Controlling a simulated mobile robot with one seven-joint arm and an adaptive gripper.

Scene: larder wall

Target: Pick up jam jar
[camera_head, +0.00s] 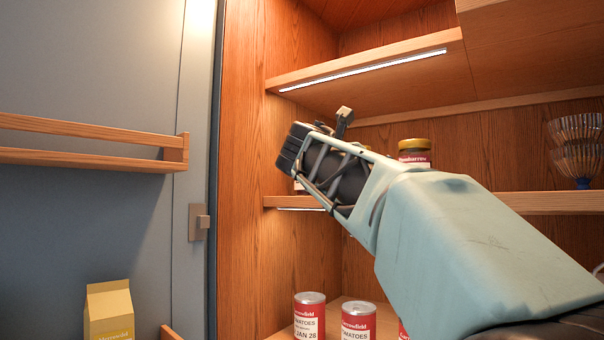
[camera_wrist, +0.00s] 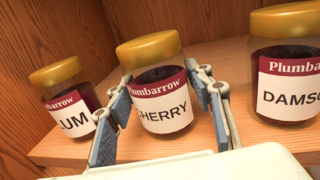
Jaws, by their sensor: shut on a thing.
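A jam jar labelled CHERRY (camera_wrist: 162,112), with a gold lid and a dark red label, stands upright in the middle of the wrist view. My gripper (camera_wrist: 164,88) has one finger on each side of it and is shut on it. The jar appears to be at the wooden shelf (camera_wrist: 75,148); I cannot tell whether its base touches. In the head view my gripper (camera_head: 326,134) reaches up to the middle shelf, and my arm hides most of the jar area.
A PLUM jar (camera_wrist: 68,100) stands close on the left and a DAMSON jar (camera_wrist: 285,95) on the right. Glass bowls (camera_head: 577,150) sit farther right. Tomato cans (camera_head: 309,318) stand on the shelf below. A shelf (camera_head: 370,65) overhangs above. A yellow carton (camera_head: 109,312) is at lower left.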

